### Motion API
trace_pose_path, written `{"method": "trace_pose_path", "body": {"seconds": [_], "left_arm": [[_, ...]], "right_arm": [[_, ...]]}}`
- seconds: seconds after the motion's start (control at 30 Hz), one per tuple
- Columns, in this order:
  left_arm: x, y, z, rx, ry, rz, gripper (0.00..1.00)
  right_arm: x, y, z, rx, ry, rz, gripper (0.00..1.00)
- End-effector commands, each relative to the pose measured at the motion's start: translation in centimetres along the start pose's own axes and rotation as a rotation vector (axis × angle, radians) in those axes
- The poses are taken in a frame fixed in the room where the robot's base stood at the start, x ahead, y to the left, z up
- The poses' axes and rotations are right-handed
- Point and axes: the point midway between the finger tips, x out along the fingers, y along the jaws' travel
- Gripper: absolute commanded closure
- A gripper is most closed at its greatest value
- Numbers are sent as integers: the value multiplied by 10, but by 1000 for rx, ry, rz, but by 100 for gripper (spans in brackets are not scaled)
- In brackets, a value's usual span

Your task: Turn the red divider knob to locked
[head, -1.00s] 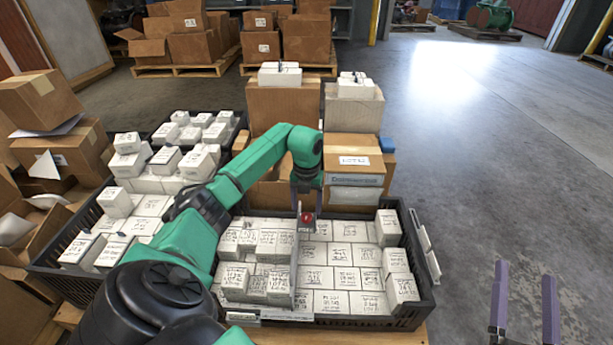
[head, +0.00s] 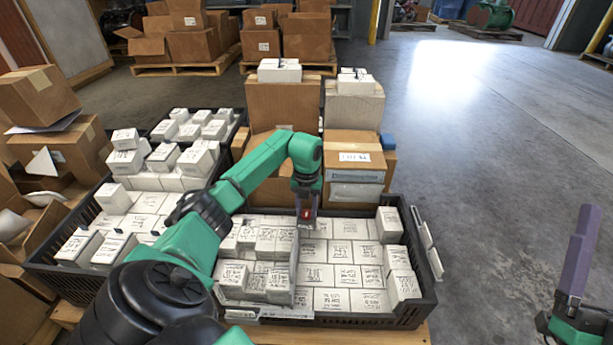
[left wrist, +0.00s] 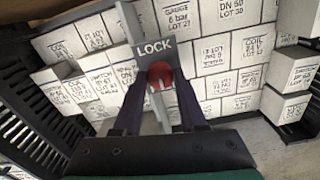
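The red divider knob (head: 306,213) sits at the far end of a thin upright divider in the near crate (head: 428,304). The left wrist view shows the red knob (left wrist: 160,75) just below a grey plate marked LOCK (left wrist: 154,49). A pale mark shows on the knob's lower part. My left gripper (head: 307,208) points down at the knob, with one finger on each side. In the left wrist view the fingers flank it closely; whether they press on it is unclear. My right gripper (head: 580,250) is at the right edge, only one finger clearly showing.
White labelled boxes (head: 342,252) fill the near crate, stacked higher left of the divider. A second black crate (head: 75,283) of white boxes stands at left. Cardboard boxes (head: 352,158) rise close behind the gripper.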

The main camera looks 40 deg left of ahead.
Motion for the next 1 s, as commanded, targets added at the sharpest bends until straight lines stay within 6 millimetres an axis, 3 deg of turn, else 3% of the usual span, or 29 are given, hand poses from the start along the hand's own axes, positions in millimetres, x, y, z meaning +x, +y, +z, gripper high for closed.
{"method": "trace_pose_path", "body": {"seconds": [0.03,0.07,0.1,0.37,0.5,0.6,0.77,1.0], "left_arm": [[0,0,0,0,0,0,85],[0,0,0,0,0,0,97],[0,0,0,0,0,0,100],[-1,0,0,12,0,0,100],[-1,0,0,45,-1,0,100],[-2,1,0,82,0,2,100],[-3,1,1,169,-1,1,100],[-3,1,1,339,-2,2,100]], "right_arm": [[0,0,0,0,-1,0,14],[0,0,0,0,-1,0,14],[0,0,0,0,-1,0,14],[0,0,2,3,-8,2,14],[-5,1,13,16,-51,12,14],[-30,0,52,41,-184,24,14],[-65,-2,92,81,-342,50,14],[-137,-12,147,150,-603,89,14]]}}
